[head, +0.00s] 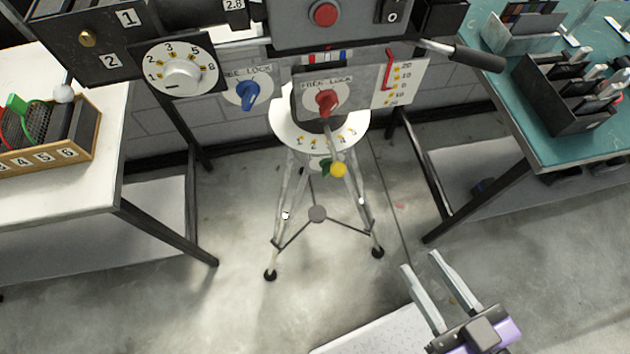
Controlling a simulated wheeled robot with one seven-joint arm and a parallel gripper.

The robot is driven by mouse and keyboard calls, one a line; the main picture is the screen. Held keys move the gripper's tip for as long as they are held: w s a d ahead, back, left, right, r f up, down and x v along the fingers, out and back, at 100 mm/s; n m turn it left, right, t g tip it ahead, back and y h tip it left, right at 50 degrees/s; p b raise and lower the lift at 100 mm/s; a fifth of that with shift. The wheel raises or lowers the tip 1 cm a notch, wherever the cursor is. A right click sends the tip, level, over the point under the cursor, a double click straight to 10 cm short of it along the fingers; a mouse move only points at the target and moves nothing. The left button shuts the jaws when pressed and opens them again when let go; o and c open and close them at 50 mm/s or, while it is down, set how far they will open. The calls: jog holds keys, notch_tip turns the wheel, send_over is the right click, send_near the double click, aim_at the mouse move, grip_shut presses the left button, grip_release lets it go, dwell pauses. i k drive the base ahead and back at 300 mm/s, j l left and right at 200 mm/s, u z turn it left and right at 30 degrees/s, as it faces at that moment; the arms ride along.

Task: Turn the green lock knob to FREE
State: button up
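A small green knob (325,168) shows under the round white tripod head, just left of a yellow ball (338,170). It is small and partly hidden, and I cannot read its label or tell its setting. A blue knob (249,95) sits on a plate marked FREE and LOCK at left. A red knob (327,101) sits on a similar FREE LOCK plate in the middle. My gripper (420,262) is at the lower right, over the floor. Its two fingers are apart with nothing between them, well away from the green knob.
The tripod (318,213) stands on the concrete floor. A numbered white dial (181,70) and a grey box with a red button (325,13) are above. A black handle (479,59) juts right. A white table (70,185) and a green-topped table (560,135) flank the tripod.

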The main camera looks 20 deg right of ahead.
aim_at(326, 164)
jog(key=k+l+u, duration=0.1)
jog(key=u, duration=0.3)
jog(key=k+u, duration=0.1)
jog(key=u, duration=0.35)
jog(key=k+l+u, duration=0.1)
jog(key=u, duration=0.3)
